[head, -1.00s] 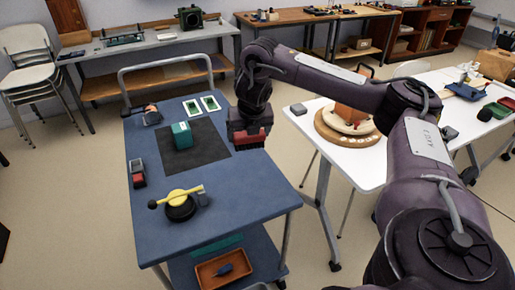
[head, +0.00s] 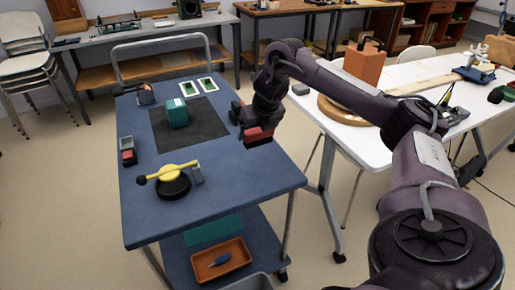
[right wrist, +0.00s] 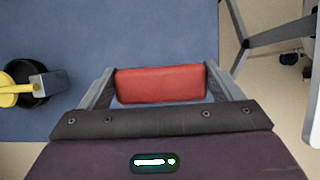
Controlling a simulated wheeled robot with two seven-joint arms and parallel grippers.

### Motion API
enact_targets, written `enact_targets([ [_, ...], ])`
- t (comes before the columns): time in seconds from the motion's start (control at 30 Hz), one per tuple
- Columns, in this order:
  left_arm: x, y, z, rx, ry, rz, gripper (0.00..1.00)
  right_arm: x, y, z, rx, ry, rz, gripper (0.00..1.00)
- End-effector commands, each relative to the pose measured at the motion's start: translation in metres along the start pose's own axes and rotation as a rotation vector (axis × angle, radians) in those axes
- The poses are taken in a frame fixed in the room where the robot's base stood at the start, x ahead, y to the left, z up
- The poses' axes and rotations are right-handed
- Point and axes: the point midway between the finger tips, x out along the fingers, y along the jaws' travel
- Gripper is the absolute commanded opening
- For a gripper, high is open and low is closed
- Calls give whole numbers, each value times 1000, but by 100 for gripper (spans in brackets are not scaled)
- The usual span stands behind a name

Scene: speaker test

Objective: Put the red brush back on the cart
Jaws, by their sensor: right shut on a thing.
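The red brush (head: 258,136) is a red block held at the right side of the blue cart (head: 235,190). My right gripper (head: 257,130) is shut on it. In the right wrist view the red brush (right wrist: 161,84) lies crosswise between the two grey fingers, with the blue cart top (right wrist: 130,30) behind it. The brush appears close to the cart's right edge. I cannot tell whether it touches the surface. Any bristles are hidden. My left gripper is not in view.
On the cart are a dark mat (head: 205,127) with a teal box (head: 177,112), two green-and-white cards (head: 197,86), a black round item with a yellow bar (head: 173,187) and a red-and-black item (head: 127,150). The front right cart top is clear. A white table (head: 375,155) stands right.

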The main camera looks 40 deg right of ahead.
Motion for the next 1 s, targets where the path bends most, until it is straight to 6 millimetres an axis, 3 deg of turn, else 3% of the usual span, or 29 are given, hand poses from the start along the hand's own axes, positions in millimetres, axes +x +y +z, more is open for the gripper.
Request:
enact_targets([
  [0.03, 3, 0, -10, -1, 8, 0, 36, 15, 0, -8, -1, 5, -2, 68],
  [0.1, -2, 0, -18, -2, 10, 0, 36, 22, 0, -11, 0, 3, -1, 68],
  [0.27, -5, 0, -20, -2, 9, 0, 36, 31, 0, -14, -1, 2, -1, 68],
  [0.5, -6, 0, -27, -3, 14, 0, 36, 62, 0, -28, -1, 4, -1, 68],
  [0.83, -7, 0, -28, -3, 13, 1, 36, 68, 0, -30, -1, 2, 0, 68],
  [0.87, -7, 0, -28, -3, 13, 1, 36, 68, 0, -30, -1, 2, -1, 87],
  [0.97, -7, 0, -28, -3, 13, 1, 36, 68, 0, -30, -1, 2, -1, 100],
  [1.0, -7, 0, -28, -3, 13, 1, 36, 68, 0, -30, -1, 2, 0, 100],
])
